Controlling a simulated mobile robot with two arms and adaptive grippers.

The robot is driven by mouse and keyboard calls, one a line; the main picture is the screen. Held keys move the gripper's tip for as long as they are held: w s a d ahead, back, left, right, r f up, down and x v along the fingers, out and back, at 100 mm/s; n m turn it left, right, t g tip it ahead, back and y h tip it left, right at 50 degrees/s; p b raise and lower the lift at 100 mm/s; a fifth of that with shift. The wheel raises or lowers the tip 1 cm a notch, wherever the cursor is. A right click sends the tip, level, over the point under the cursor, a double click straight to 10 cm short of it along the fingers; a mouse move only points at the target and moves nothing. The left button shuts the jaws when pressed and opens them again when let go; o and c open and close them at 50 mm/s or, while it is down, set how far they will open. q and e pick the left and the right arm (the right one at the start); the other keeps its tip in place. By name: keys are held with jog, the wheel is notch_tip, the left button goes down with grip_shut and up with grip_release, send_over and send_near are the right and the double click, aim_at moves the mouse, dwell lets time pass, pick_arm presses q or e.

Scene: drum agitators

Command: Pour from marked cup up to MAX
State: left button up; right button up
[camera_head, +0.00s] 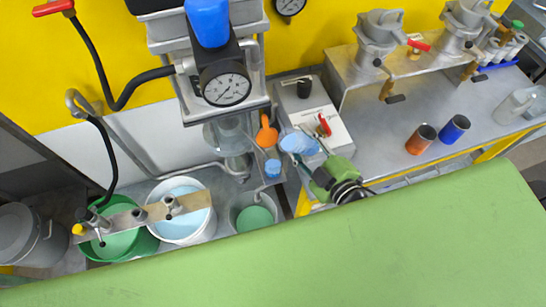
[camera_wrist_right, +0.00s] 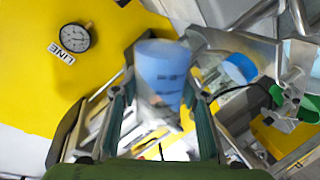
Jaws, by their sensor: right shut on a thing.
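A translucent blue cup (camera_head: 298,143) is held at the fingertips of my right gripper (camera_head: 308,153), beside the metal box at the bench's left end. In the right wrist view the cup (camera_wrist_right: 160,70) stands between the two fingers of the gripper (camera_wrist_right: 159,88), with dark marks on its side. I cannot tell its fill level or read a MAX mark. A small blue vessel (camera_head: 272,168) is just left of the held cup, below an orange funnel-like part (camera_head: 266,132). My left gripper is not in view.
A gauge unit (camera_head: 225,88) with a blue top hangs above left. Below left are a white bucket (camera_head: 178,232) of pale blue liquid and green-filled containers (camera_head: 255,217). An orange can (camera_head: 420,140) and a blue can (camera_head: 454,129) stand on the bench to the right.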

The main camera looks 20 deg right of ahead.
aim_at(318, 147)
jog(key=shift+f+n+h+b, duration=0.5)
jog(key=shift+n+b, duration=0.15)
jog(key=shift+n, duration=0.55)
dwell(4.0)
jog(key=shift+d+r+m+y+p, duration=0.1)
jog(key=shift+r+m+y+p, duration=0.3)
jog(key=shift+r+m+p, duration=0.45)
jog(key=shift+f+m+y, duration=0.1)
jog(key=shift+m+y, duration=0.2)
jog(key=shift+m, duration=0.35)
jog(key=shift+f+m+b, duration=0.5)
jog(key=shift+f+m, duration=0.1)
jog(key=shift+f, duration=0.15)
jog(key=shift+w+d+r+m+t+y+p, duration=0.1)
jog(key=shift+d+r+m+t+y+p, duration=0.3)
jog(key=shift+d+r+m+y+p, duration=0.25)
jog(key=shift+d+f+m+b, duration=0.4)
jog(key=shift+f+m+b, duration=0.1)
jog(key=shift+m, duration=0.15)
jog(key=shift+d+f+m+t+y+b, duration=0.1)
jog(key=shift+d+m+t+y+b, duration=0.2)
jog(key=shift+d+m, duration=0.45)
jog(key=shift+d+r+m+t, duration=0.2)
jog(key=shift+r+m, duration=0.15)
jog(key=shift+m, duration=0.3)
jog(key=shift+d+r+m+t, duration=0.1)
jog(key=shift+r+m+t, duration=0.15)
jog(key=shift+m, duration=0.35)
